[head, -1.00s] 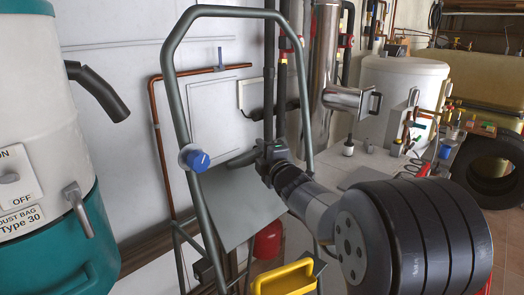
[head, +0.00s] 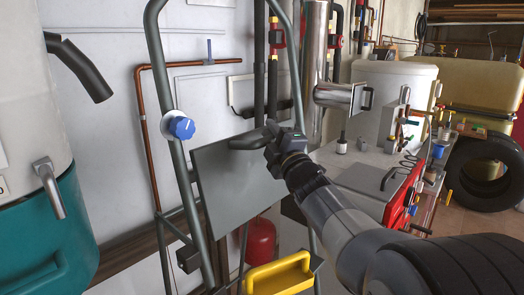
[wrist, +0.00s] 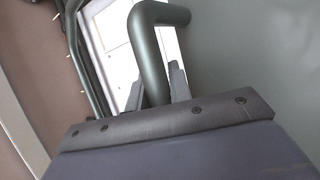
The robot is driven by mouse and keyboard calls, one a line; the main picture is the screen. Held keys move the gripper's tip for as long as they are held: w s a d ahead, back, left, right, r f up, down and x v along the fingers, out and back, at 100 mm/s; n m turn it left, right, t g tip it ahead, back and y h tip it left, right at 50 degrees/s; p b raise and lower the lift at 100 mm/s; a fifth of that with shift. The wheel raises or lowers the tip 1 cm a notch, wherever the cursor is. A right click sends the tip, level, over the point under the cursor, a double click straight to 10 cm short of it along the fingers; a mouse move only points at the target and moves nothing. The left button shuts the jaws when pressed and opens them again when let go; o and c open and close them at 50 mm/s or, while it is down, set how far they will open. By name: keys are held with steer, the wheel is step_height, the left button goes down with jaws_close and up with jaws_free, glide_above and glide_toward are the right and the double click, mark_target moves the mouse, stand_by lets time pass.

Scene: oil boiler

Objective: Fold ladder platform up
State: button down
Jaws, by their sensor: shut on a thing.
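The ladder platform (head: 232,188) is a flat grey-green panel between the ladder's two tubular rails (head: 180,165). It stands steeply tilted in the head view. A bent tube handle (head: 243,143) sits at its upper edge. My gripper (head: 270,137) is at the handle's right end and is shut on it. In the wrist view the handle tube (wrist: 152,60) runs down between my gripper's fingers (wrist: 160,88), and the panel (wrist: 240,60) fills the right side. The fingertips are partly hidden in the head view.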

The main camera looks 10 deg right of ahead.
steer(key=s+d+f+m+t+h+b, duration=0.1)
steer(key=s+b, duration=0.5)
steer(key=b, duration=0.7)
steer(key=d+f+m+t, duration=0.1)
steer(key=d+m+t, duration=0.1)
steer(key=d+t, duration=0.1)
steer(key=shift+h, duration=0.3)
steer(key=shift+d+f, duration=0.15)
steer(key=c, duration=1.3)
jaws_free()
steer(key=shift+s, duration=0.2)
steer(key=shift+s, duration=0.1)
steer(key=b+v, duration=0.1)
steer(key=v, duration=0.9)
steer(key=shift+s, duration=0.25)
steer(key=shift+w, duration=0.1)
